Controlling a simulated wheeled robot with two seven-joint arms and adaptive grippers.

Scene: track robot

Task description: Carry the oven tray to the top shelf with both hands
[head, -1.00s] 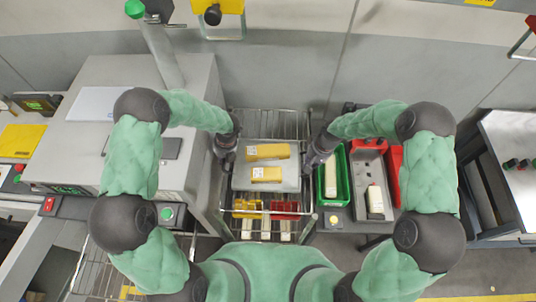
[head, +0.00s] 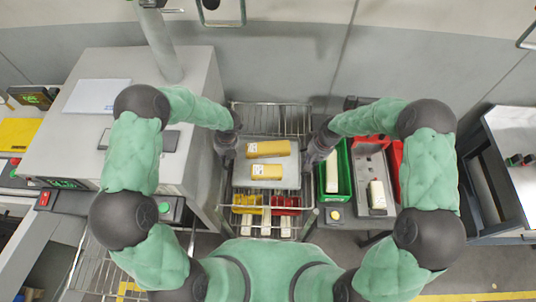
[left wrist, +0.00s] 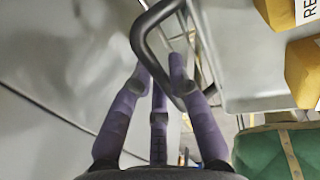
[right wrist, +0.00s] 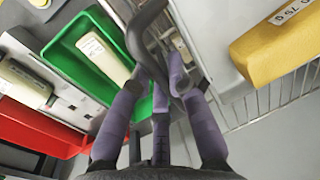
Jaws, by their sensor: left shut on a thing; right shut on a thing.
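The oven tray (head: 240,177) is a light grey flat tray with two yellow blocks (head: 268,149) lying on it. It is held level above the wire rack (head: 270,106) in the head view. My left gripper (head: 229,155) is at its left side; in the left wrist view its fingers (left wrist: 160,88) are shut around a dark curved handle (left wrist: 140,35). My right gripper (head: 314,155) is at the right side; in the right wrist view its fingers (right wrist: 163,92) are shut around the other dark handle (right wrist: 148,17). The rack's lower levels are partly hidden by the tray.
Yellow and red bins (head: 286,203) sit lower in the rack, nearer me. A green bin (head: 344,183) and a grey tray (head: 363,170) with pale blocks stand close right. A grey machine (head: 205,85) stands close left.

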